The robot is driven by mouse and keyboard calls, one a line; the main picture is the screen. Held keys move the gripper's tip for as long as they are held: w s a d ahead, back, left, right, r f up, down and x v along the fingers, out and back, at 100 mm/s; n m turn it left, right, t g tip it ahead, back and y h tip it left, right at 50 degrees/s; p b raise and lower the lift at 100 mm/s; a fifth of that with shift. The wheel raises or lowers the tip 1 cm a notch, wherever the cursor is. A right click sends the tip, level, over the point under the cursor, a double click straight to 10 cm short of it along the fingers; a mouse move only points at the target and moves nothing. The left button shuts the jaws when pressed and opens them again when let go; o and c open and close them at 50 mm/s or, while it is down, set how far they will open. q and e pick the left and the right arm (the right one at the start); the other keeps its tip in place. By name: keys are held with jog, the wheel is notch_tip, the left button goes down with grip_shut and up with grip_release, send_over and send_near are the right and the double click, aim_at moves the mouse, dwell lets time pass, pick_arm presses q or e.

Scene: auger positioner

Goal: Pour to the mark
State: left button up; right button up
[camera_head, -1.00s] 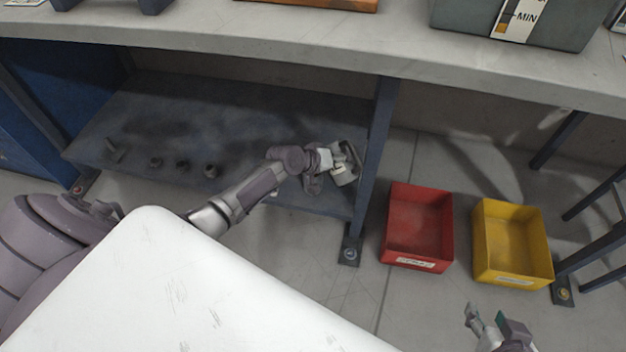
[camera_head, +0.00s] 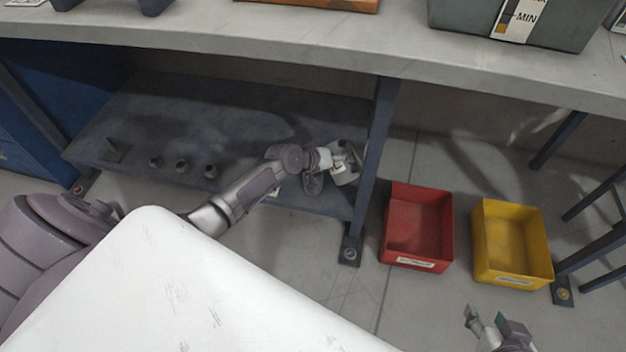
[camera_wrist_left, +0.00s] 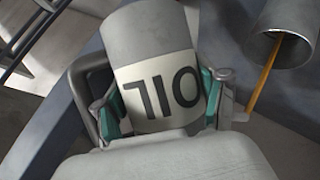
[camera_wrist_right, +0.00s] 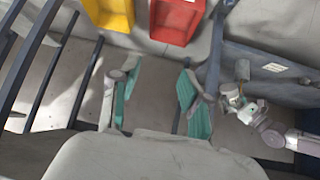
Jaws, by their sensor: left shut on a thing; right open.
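My left gripper (camera_head: 333,163) is under the bench, near its leg, shut on a grey can (camera_wrist_left: 150,35). In the left wrist view the can's white label reads OIL upside down, its handle shows at left, and green finger pads press both sides. A grey tank (camera_head: 565,30) with a MIN mark stands on the bench; its inside and level are out of view. My right gripper (camera_head: 487,322) is open and empty in front of the crates; its spread fingers show in the right wrist view (camera_wrist_right: 157,95).
A grey cylinder (camera_wrist_left: 283,28) with a thin orange line from its mouth is beside the can; I cannot tell rod from liquid. A red crate (camera_head: 420,255) and yellow crate (camera_head: 515,270) stand on the floor. The bench leg (camera_head: 375,160) is close to my left gripper.

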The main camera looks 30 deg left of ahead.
pick_arm(q)
jog(key=shift+r, duration=0.1)
pick_arm(e)
jog(key=shift+s, duration=0.1)
pick_arm(q)
notch_tip(320, 180, down, 2)
jog(key=shift+d+f+m+t+y+p, duration=0.15)
jog(key=shift+m+t+y+p, duration=0.45)
jog(key=shift+m+y+p, duration=0.15)
pick_arm(e)
jog(key=s+g, duration=0.1)
jog(key=s+d+f+g, duration=0.1)
jog(key=s, duration=0.1)
jog(key=s+f+g+h, duration=0.1)
jog(key=s, duration=0.1)
jog(key=shift+d+f, duration=0.15)
jog(key=shift+d, duration=0.25)
